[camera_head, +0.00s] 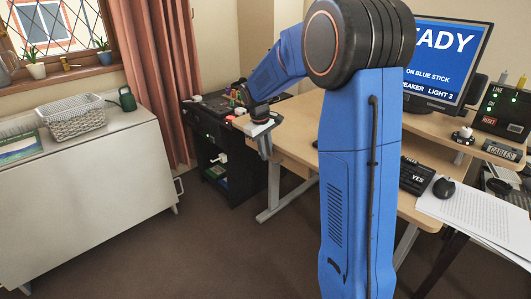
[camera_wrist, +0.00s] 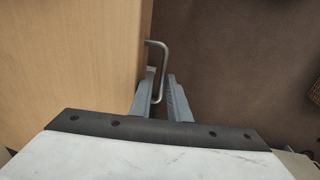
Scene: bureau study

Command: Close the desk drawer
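The wooden desk (camera_head: 298,128) stands right of centre in the head view, partly hidden behind my blue arm. My gripper (camera_head: 264,146) points down at the desk's left end. In the wrist view, a grey metal bar handle (camera_wrist: 165,57) sticks out from the edge of a pale wooden surface (camera_wrist: 75,60). My gripper (camera_wrist: 161,76) has its fingers apart, with the handle between them. The handle is nearer the left finger; I cannot tell if they touch. The drawer's body and how far it stands out cannot be made out.
A dark shelf unit (camera_head: 235,178) is behind the desk's left end. A monitor (camera_head: 447,62), mouse (camera_head: 444,187) and papers (camera_head: 478,216) are at the right. Brown floor (camera_head: 235,245) is clear in front.

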